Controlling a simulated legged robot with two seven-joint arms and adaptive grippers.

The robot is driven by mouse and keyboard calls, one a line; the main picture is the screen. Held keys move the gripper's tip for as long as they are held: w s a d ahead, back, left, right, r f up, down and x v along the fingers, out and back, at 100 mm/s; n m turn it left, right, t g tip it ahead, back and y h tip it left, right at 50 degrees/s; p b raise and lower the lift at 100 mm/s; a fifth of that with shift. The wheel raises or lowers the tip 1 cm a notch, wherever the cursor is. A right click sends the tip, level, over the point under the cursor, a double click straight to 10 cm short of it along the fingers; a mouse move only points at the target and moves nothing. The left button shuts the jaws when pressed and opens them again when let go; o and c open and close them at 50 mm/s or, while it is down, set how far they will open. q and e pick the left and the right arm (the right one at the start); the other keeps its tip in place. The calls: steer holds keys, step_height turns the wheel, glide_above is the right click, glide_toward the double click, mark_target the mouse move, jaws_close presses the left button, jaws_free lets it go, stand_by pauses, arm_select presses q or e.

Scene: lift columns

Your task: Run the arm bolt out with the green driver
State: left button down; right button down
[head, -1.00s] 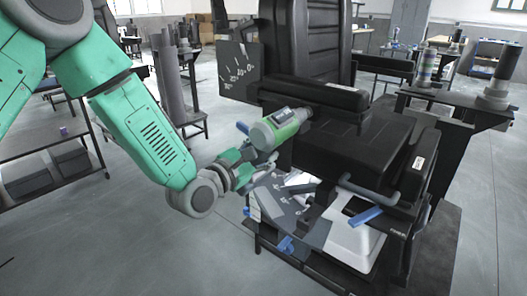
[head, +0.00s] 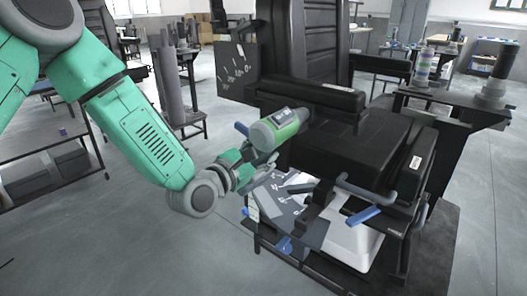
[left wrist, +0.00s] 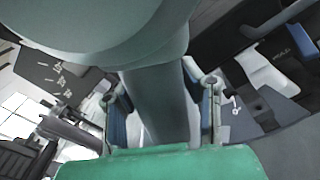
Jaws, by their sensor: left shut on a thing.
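The green driver (head: 278,130) is a thick cylinder with a grey rear end and a green band. My left gripper (head: 243,164) is shut on it from below and to the left. In the left wrist view the driver (left wrist: 160,100) stands between the two blue-padded fingers of the gripper (left wrist: 163,112). The driver's front end points at the side of the black chair's armrest (head: 315,95). The arm bolt is hidden, and I cannot tell whether the driver touches it. My right gripper is not in view.
The black chair has a tall backrest (head: 305,45), a seat (head: 350,140) and an angle-scale plate (head: 236,68). Blue-handled levers (head: 364,215) stick out below the seat. A bench with cylinders (head: 425,68) stands at the right. Open floor (head: 130,240) lies at the lower left.

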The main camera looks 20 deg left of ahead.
arm_select(q)
steer(key=shift+w+d+r, duration=0.15)
steer(key=shift+w+d, duration=0.05)
steer(key=shift+w, duration=0.4)
stand_by(1.1)
steer(key=shift+s+a+r, duration=0.1)
steer(key=shift+s, duration=0.05)
stand_by(1.0)
steer(key=shift+s, duration=0.2)
stand_by(1.0)
stand_by(1.2)
steer(key=shift+s, duration=0.1)
steer(key=shift+v, duration=1.85)
steer(key=shift+s+a, duration=0.3)
steer(key=shift+s, duration=0.3)
